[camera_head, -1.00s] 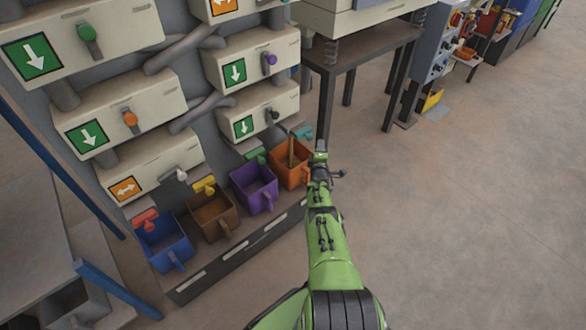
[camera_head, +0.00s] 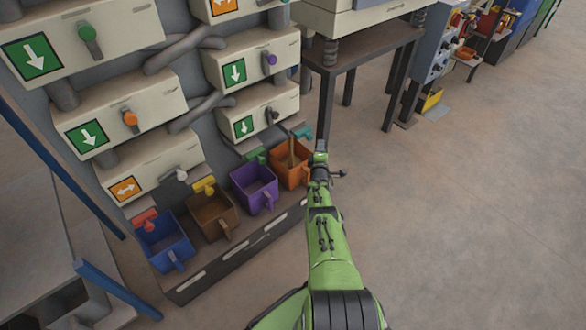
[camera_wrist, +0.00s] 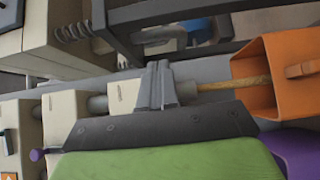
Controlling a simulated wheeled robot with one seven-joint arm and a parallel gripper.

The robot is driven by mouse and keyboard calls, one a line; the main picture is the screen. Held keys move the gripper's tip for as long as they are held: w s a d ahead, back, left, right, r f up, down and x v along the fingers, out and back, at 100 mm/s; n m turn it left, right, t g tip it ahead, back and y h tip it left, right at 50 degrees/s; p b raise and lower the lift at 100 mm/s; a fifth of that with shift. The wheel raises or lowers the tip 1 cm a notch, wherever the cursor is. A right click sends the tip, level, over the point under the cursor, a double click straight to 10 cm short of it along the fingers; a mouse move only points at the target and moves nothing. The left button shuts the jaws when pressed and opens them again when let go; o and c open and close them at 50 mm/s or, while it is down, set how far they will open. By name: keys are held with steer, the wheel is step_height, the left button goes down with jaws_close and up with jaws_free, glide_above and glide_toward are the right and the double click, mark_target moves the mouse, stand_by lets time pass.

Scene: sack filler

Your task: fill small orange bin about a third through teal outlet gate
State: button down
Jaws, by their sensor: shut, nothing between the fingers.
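The small orange bin (camera_head: 286,178) stands at the right end of the bin row. It also shows in the wrist view (camera_wrist: 288,52), turned on its side there. The teal outlet gate (camera_head: 303,132) is just above and behind the bin. A golden-brown stream (camera_head: 291,151) falls into the bin; it also shows in the wrist view (camera_wrist: 235,82), running from behind my fingers. The fill level inside cannot be made out. My gripper (camera_head: 320,148) is shut and empty, just right of the bin and near the teal gate. In the wrist view its fingers (camera_wrist: 160,84) are together.
Purple (camera_head: 254,188), brown (camera_head: 212,216) and blue (camera_head: 164,243) bins stand left of the orange one on a dark low ledge (camera_head: 240,250). Pale outlet boxes with coloured knobs are above. A dark-legged table (camera_head: 365,48) stands behind. The floor at right is clear.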

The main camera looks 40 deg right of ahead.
stand_by(0.3)
steer(key=s+p, duration=0.6)
steer(key=s, duration=0.3)
steer(key=shift+d+p, duration=0.15)
steer(key=shift+p, duration=0.15)
